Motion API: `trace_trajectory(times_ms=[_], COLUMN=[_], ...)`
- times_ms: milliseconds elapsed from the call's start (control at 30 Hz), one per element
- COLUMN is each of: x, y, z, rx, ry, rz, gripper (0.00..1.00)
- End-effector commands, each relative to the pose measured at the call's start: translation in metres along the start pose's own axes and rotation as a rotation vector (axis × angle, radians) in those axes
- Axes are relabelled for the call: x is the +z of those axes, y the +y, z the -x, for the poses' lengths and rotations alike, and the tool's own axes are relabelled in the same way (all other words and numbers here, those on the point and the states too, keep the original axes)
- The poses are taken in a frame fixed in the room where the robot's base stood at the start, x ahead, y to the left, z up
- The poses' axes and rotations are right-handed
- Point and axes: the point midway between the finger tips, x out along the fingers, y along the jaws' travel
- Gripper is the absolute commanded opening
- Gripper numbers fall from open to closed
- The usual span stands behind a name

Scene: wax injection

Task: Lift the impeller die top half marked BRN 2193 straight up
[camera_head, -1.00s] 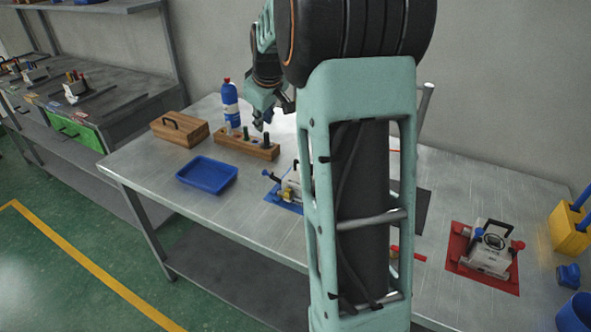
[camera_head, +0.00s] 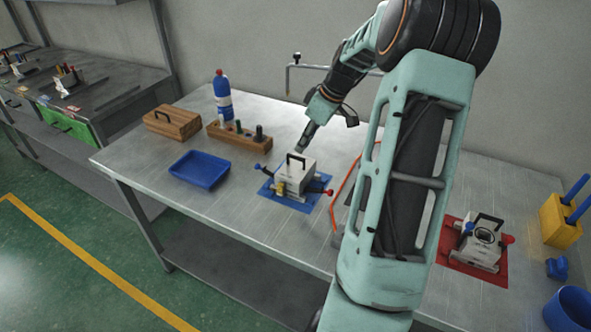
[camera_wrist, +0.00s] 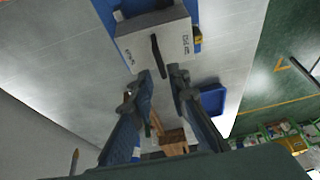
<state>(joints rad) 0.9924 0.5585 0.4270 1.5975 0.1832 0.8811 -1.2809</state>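A pale grey die (camera_head: 298,172) with a black bar handle (camera_head: 297,157) on top sits on a blue mat (camera_head: 270,188). Blue and red knobs stick out at its sides. In the wrist view the die (camera_wrist: 150,40) shows dark lettering on its faces, too small and turned to read surely. My gripper (camera_head: 304,149) is just above and behind the die in the head view. In the wrist view my gripper (camera_wrist: 162,74) has its two fingers apart with nothing between the tips, and the handle (camera_wrist: 155,52) lies just ahead of them.
A second die (camera_head: 477,247) stands on a red mat (camera_head: 492,277) at the right. A blue tray (camera_head: 199,169), wooden block with bottles (camera_head: 240,137), wooden box (camera_head: 172,122) and blue bottle (camera_head: 223,103) stand to the left. An orange-red hose (camera_head: 347,183) lies right of the near die.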

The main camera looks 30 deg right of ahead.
Motion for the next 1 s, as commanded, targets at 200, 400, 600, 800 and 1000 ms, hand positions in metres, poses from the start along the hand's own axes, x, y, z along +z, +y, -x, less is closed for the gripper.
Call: trace_trajectory(times_ms=[200,400,600,800,1000], x=[0.0,0.001,0.002,0.002,0.002], y=[0.0,-0.002,-0.001,0.0,0.0], z=[-0.023,-0.046,-0.071,-0.075,-0.075], rx=[0.001,-0.003,0.001,0.003,0.003], ry=[0.0,-0.002,-0.001,-0.001,-0.001], rz=[-0.001,-0.001,0.0,0.0,-0.001], gripper=[0.16,0.16,0.16,0.16,0.04])
